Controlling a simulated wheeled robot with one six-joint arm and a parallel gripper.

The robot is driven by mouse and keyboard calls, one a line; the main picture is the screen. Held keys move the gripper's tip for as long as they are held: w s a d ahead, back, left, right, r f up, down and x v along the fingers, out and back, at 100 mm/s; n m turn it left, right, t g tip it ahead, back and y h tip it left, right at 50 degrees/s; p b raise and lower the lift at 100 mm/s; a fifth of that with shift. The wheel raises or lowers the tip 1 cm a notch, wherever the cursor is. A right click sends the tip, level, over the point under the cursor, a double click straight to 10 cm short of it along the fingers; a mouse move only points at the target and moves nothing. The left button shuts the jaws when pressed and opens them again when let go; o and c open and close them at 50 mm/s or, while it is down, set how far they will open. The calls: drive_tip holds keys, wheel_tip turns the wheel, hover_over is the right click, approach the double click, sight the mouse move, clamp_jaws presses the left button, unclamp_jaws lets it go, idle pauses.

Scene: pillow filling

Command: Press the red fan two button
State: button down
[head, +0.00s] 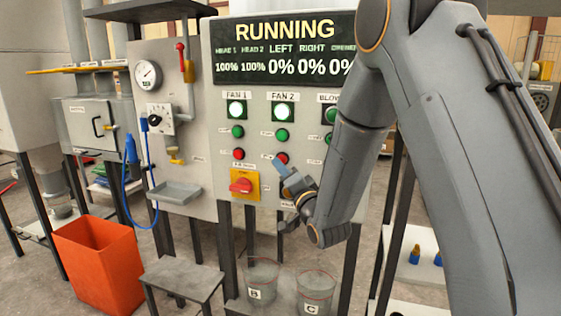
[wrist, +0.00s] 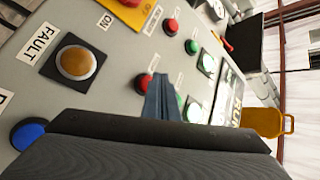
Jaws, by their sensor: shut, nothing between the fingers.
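The red fan two button (head: 283,157) is the lowest in the FAN 2 column on the grey control panel (head: 222,178). The green fan two button (head: 282,135) and a lit white lamp (head: 283,112) are above it. My gripper (head: 277,162) is shut and empty, its tip just beside the lower left of the red button. In the wrist view the red fan two button (wrist: 142,85) shows right beside my gripper tip (wrist: 160,80), partly covered by it. I cannot tell whether they touch. The green fan two button (wrist: 192,112) is partly behind the fingers.
The red FAN 1 button (head: 239,154) and a red rotary switch on a yellow plate (head: 244,185) are close on the left. An amber FAULT button (wrist: 76,62) and a blue button (wrist: 28,133) show in the wrist view. Buckets (head: 262,275) stand below; an orange bin (head: 98,262) is left.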

drive_tip(key=shift+w, duration=0.1)
idle(0.3)
drive_tip(key=shift+w+d, duration=0.15)
drive_tip(key=shift+w, duration=0.15)
drive_tip(key=shift+w+d+b, duration=0.15)
drive_tip(key=shift+w+b, duration=0.25)
drive_tip(key=shift+w, duration=0.1)
idle(0.8)
drive_tip(key=shift+s, duration=0.1)
drive_tip(key=shift+s+a, duration=0.3)
drive_tip(key=shift+s, duration=0.5)
drive_tip(key=s, duration=0.1)
drive_tip(key=s+a, duration=0.1)
drive_tip(key=s, duration=0.2)
drive_tip(key=shift+s+a+p, duration=0.35)
drive_tip(key=shift+p, duration=0.05)
idle(0.6)
